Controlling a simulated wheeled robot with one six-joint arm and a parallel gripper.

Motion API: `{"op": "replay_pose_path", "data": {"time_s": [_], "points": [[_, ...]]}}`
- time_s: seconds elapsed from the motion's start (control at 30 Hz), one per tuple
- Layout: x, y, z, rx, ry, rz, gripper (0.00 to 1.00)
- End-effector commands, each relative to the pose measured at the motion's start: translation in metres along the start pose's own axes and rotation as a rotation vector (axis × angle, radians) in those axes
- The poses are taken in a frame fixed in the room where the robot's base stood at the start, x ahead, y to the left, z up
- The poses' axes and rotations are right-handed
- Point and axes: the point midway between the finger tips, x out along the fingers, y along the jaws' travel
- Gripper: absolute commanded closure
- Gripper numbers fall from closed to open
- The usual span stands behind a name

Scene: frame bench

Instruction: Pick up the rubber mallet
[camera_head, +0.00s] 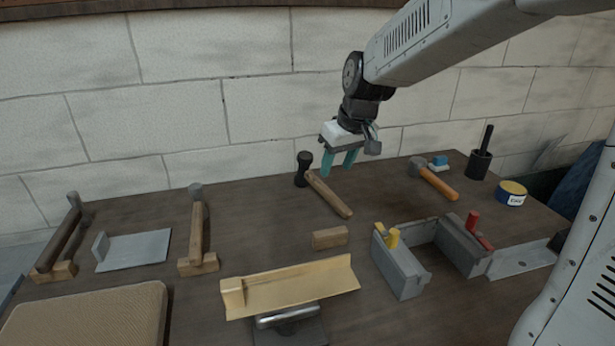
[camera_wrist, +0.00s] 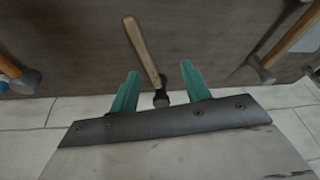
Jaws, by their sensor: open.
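The rubber mallet (camera_head: 328,194) lies on the dark bench, with a black head at the back and a wooden handle slanting toward the front right. My gripper (camera_head: 338,168) is open and empty, its teal fingers pointing down above the bench, close to the mallet's head end. In the wrist view the mallet (camera_wrist: 140,45) runs from upper left down to its head, which shows between the two open fingers of my gripper (camera_wrist: 160,72). The fingers appear apart from the mallet, though their exact height above it is hard to tell.
A hammer with an orange handle (camera_head: 438,182) lies to the right, near a round tin (camera_head: 511,193) and a black cup (camera_head: 479,165). A wooden block (camera_head: 330,237) sits in front of the mallet. Another hammer (camera_head: 197,225) rests on a block at left. A stone wall (camera_head: 270,120) stands behind.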

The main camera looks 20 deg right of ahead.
Motion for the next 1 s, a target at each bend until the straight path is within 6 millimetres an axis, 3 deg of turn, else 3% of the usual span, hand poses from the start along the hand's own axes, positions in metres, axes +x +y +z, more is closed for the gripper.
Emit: {"op": "replay_pose_path", "data": {"time_s": [0.1, 0.3, 0.77, 1.0], "points": [[0.041, 0.014, -0.039, -0.034, 0.025, -0.002, 0.53], [0.085, 0.028, -0.076, -0.073, 0.063, 0.005, 0.53], [0.130, 0.033, -0.087, -0.083, 0.073, 0.008, 0.53], [0.165, 0.037, -0.086, -0.083, 0.070, 0.007, 0.53]]}}
